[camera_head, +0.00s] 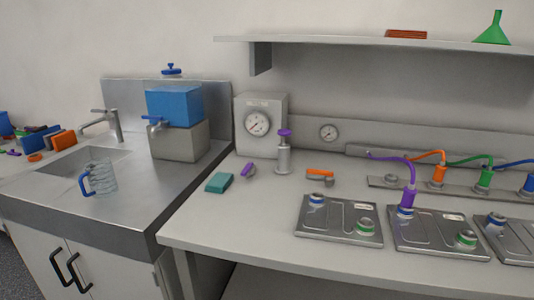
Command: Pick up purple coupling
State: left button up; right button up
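The purple coupling (408,198) is a purple cylinder at the end of a purple hose (402,160). It stands upright on or just at the blue-ringed port (405,211) of the middle metal plate (432,240), on the right part of the bench. The hose arches up from the rail at the back and down into the top of the coupling. Neither of my grippers shows in the head view.
Orange (438,174), green (485,179) and blue (529,184) couplings on hoses stand along the back rail. Metal plates flank the middle one at left (339,221) and right (512,238). A shelf (350,41) overhangs the back. The bench's front left is clear.

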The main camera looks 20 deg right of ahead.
aim_at(409, 192)
jog(key=z, duration=1.65)
jog(key=k, duration=0.5)
jog(key=u, duration=0.8)
jog(key=i, duration=0.75)
jog(key=z, duration=0.75)
